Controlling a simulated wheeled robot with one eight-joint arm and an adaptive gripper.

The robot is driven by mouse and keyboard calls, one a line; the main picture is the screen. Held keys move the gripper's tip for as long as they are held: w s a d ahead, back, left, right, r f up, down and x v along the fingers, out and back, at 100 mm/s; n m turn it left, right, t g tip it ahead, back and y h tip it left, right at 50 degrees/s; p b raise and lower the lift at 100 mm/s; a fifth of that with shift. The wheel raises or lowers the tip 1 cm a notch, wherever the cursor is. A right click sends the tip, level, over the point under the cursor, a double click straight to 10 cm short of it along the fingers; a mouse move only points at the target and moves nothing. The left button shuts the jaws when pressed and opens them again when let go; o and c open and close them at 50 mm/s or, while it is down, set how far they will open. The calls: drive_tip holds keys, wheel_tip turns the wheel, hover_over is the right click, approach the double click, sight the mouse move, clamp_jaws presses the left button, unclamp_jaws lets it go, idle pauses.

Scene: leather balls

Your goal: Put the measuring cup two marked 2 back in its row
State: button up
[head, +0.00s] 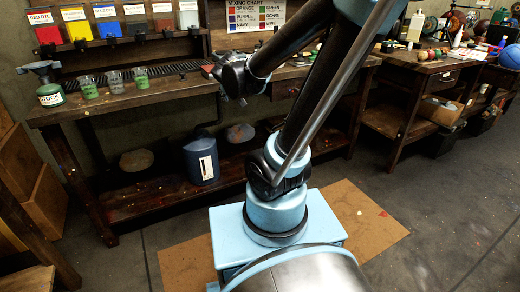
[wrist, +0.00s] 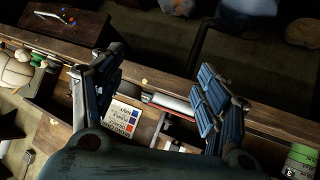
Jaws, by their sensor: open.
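My gripper (head: 232,78) is right of the cups, over the bench's front edge. In the wrist view my gripper (wrist: 160,80) is open, its two fingers wide apart with nothing held between them. A green-and-white container (wrist: 300,160) is partly cut off at lower right there.
A blue jug (head: 201,160) stands on the lower shelf. A second bench (head: 400,75) with small balls is at right.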

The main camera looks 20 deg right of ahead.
drive_tip(key=s+d+f+g+y, duration=0.1)
drive_tip(key=s+f+g, duration=0.3)
drive_tip(key=s, duration=0.9)
drive_tip(key=s+d+f+g+y, duration=0.2)
drive_tip(key=s+f+g, duration=0.2)
drive_tip(key=s, duration=0.8)
wheel_tip(320, 180, down, 3)
drive_tip(key=shift+s+r+n, duration=0.1)
drive_tip(key=shift+s+n, duration=0.25)
drive_tip(key=shift+n, duration=0.05)
drive_tip(key=shift+w, duration=0.1)
